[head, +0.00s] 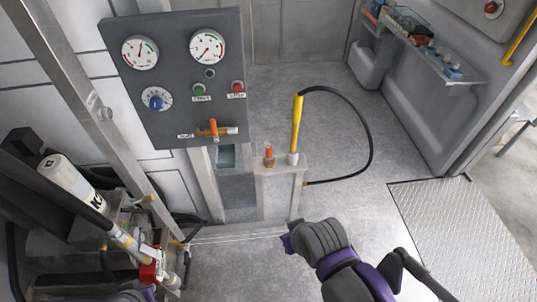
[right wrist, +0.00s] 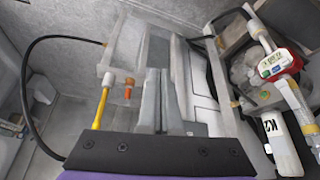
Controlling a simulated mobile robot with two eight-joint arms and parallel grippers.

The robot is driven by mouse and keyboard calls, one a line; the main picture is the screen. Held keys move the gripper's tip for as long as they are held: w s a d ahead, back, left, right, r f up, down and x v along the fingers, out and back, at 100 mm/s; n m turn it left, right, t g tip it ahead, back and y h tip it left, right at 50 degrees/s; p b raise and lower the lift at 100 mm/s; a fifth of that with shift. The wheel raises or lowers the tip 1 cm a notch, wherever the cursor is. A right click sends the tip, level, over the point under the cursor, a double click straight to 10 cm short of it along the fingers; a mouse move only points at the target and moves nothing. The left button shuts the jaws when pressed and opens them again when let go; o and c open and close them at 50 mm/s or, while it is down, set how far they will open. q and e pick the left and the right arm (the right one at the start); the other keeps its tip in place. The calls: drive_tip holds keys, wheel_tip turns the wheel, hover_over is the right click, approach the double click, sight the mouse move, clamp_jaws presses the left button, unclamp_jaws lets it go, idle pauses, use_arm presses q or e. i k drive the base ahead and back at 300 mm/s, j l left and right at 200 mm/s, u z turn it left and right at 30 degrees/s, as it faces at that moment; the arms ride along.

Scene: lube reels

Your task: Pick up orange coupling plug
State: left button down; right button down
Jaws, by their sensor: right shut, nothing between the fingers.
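The orange coupling plug (head: 268,152) stands upright on top of a small grey stand (head: 283,172) below the gauge panel. In the right wrist view the orange plug (right wrist: 126,91) shows left of the fingers. My right gripper (right wrist: 158,72) is shut and empty, its two grey fingers together, with a visible gap to the plug.
A yellow-handled wand (head: 297,122) with a black hose (head: 370,150) stands right beside the plug. The gauge panel (head: 180,75), with an orange-handled valve (head: 213,127), is behind left. Reel equipment and a white cylinder (head: 72,182) fill the left. Floor at right is clear.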

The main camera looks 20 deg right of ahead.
sight(268, 156)
drive_tip(key=i+l, duration=0.2)
drive_tip(key=i, duration=0.4)
drive_tip(key=i+l+z, duration=0.1)
drive_tip(key=i, duration=0.5)
drive_tip(key=l, duration=0.1)
